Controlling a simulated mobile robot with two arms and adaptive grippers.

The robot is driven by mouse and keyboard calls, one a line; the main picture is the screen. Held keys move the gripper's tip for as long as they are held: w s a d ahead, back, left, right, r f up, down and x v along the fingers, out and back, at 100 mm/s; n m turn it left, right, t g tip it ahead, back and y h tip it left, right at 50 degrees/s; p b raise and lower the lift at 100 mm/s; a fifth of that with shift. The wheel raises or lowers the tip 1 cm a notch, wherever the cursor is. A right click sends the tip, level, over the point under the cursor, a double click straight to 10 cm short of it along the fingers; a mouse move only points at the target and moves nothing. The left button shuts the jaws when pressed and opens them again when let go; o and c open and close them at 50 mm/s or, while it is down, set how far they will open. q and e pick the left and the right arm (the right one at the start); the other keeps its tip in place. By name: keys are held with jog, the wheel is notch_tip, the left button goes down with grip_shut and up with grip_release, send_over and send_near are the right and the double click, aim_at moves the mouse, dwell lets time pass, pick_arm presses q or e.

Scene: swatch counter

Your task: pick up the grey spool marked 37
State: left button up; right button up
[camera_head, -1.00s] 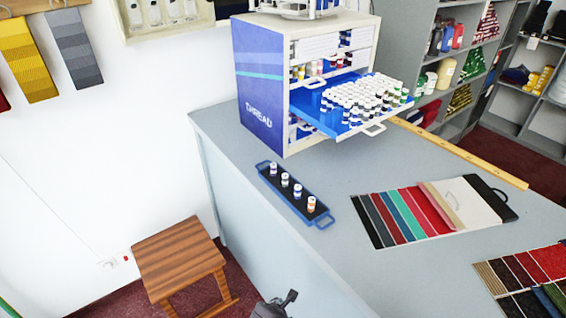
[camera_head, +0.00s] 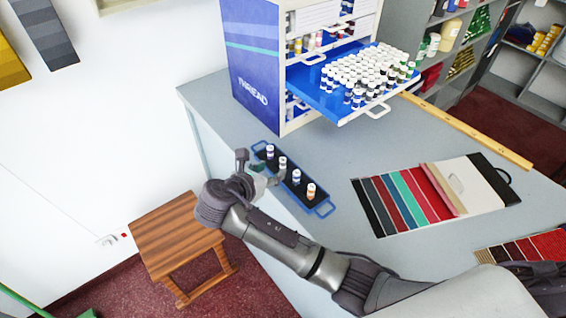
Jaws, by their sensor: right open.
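Several small spools with white tops stand upright in a row in a narrow blue tray with a dark bed (camera_head: 325,209) on the counter. One spool (camera_head: 311,191) shows orange-brown thread; the others look dark or greyish. The markings are too small to read, so I cannot tell which spool is the grey 37. My right gripper (camera_head: 261,167) is open and empty, at the left edge of the tray beside the spools. My left gripper is not in view.
The thread cabinet (camera_head: 252,60) stands behind the tray, its open drawer (camera_head: 312,92) jutting over the counter (camera_head: 350,155). A fabric swatch card (camera_head: 400,205) and a wooden ruler (camera_head: 470,130) lie to the right. A wooden stool (camera_head: 175,235) stands below left.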

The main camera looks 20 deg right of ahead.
aim_at(281, 164)
jog(key=shift+w+d+f, duration=0.25)
jog(key=shift+w+d, duration=0.15)
jog(key=p+x, duration=0.1)
jog(key=x, duration=0.3)
jog(key=shift+w+d+p, duration=0.1)
jog(key=shift+d+p, duration=0.1)
jog(key=shift+p, duration=0.15)
jog(key=shift+w+d+f, duration=0.15)
jog(key=shift+w, duration=0.05)
jog(key=shift+s, duration=0.1)
jog(key=shift+c, duration=0.8)
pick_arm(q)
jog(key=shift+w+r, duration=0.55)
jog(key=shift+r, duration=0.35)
pick_arm(e)
jog(key=c, duration=0.7)
